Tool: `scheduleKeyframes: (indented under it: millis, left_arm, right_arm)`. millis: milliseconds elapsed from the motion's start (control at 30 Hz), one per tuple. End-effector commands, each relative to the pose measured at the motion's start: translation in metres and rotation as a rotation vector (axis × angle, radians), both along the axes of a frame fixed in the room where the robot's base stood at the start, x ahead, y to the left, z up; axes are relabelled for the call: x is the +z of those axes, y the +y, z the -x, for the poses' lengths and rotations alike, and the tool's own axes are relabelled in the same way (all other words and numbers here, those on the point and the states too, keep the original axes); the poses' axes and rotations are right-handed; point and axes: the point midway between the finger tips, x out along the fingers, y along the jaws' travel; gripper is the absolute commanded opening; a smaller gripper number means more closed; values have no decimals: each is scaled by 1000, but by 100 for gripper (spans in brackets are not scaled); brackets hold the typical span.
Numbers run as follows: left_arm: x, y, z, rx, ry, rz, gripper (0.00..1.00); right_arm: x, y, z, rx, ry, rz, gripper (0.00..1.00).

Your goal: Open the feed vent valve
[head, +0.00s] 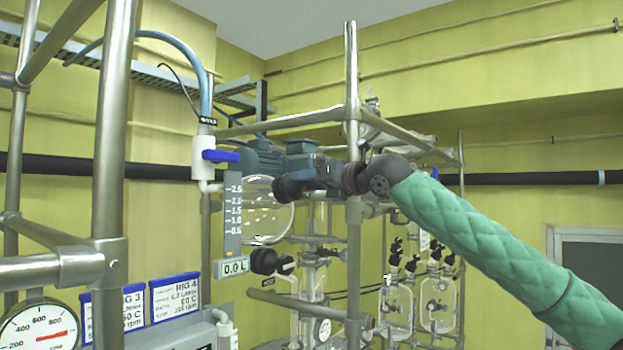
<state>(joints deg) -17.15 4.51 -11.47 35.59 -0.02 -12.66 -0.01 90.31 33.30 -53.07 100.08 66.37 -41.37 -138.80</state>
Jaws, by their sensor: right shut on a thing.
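A valve with a white body (204,157) stands upright at the left centre of the head view, with a blue hose above it. Its blue lever (221,156) points sideways to the right, across the upright body. My right arm comes in from the right in a green sleeve. Its dark wrist reaches the middle of the picture. My right gripper (245,157) is at the right end of the lever and is shut on it; its fingertips are small and hard to make out. My left gripper is not in view.
A level scale (233,215) reading 0.0 L hangs below the lever, beside a round glass vessel (268,212). Steel frame posts (353,90) and rails surround the arm. A pressure gauge (40,326) and rig labels stand at lower left. Glass reactors (397,305) stand behind.

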Motion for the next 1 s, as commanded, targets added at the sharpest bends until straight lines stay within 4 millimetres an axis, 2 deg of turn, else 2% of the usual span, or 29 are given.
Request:
scheduleKeyframes:
  millis: [500,533,600,633,1000]
  left_arm:
    - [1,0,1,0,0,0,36]
    - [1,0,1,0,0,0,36]
    - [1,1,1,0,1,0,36]
    - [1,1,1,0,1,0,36]
    - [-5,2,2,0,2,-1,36]
  right_arm:
    - [-2,0,-1,5,-12,12,22]
    - [-2,0,-1,5,-12,12,51]
    - [-1,0,0,5,-12,12,64]
    - [-1,0,0,4,-13,11,67]
    - [-2,-5,3,4,-14,10,67]
